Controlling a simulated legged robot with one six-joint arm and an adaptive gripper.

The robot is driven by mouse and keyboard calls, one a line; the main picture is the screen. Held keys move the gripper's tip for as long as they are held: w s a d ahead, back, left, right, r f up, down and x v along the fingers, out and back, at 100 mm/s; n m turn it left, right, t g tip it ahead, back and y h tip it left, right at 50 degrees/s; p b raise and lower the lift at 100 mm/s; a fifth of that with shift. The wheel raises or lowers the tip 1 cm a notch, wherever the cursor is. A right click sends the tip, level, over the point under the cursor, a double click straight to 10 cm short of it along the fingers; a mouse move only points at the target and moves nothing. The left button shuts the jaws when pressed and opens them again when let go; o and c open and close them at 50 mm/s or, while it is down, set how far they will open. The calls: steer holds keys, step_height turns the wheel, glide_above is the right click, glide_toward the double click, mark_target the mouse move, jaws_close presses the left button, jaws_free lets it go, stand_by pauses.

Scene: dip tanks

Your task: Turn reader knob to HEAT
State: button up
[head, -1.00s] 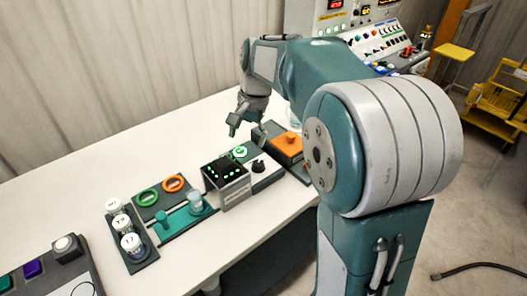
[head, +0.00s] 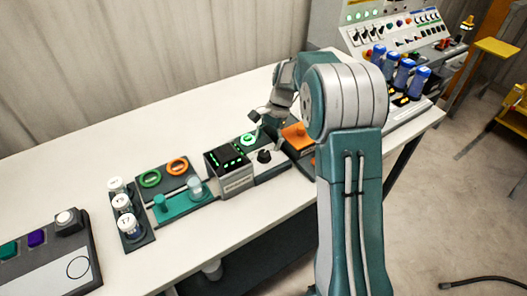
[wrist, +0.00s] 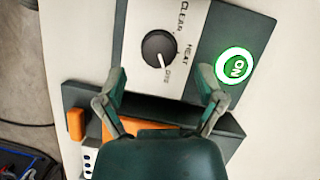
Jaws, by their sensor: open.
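In the head view the knob (head: 264,157) stands beside the black-topped reader box (head: 229,170) with green lights. My gripper (wrist: 161,74) is open and empty, its fingers apart on either side, just short of the knob in the wrist view. In the head view my gripper (head: 268,118) is partly hidden and hangs above the panel.
A lit green ON button (wrist: 235,66) is right of the knob. An orange block (head: 298,136) on a dark base lies close by. A rack of white-capped vials (head: 125,205) and a teal tray (head: 182,204) stand left. The table's back is clear.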

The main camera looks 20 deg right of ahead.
mark_target(264, 152)
steer(key=shift+s+f, duration=0.15)
steer(key=shift+f, duration=0.5)
steer(key=shift+s+f, duration=0.15)
steer(key=shift+f, duration=0.45)
steer(key=shift+a+f, duration=0.1)
steer(key=shift+f, duration=0.25)
steer(key=shift+s+a+f, duration=0.1)
steer(key=shift+a+f, duration=0.05)
steer(key=shift+a, duration=0.65)
steer(key=shift+d, duration=0.4)
steer(key=c, duration=1.1)
steer(key=shift+a+n, duration=0.1)
steer(key=shift+n, duration=0.3)
steer(key=shift+c, duration=0.2)
steer(key=n+h, duration=0.1)
steer(key=n, duration=0.1)
steer(key=n+g, duration=0.1)
steer(key=n, duration=0.2)
steer(key=shift+h, duration=0.4)
steer(key=n+h, duration=0.1)
steer(key=n, duration=0.2)
steer(key=n+h, duration=0.1)
steer(key=n, duration=0.2)
steer(key=shift+a+g, duration=0.1)
steer(key=shift+g, duration=0.3)
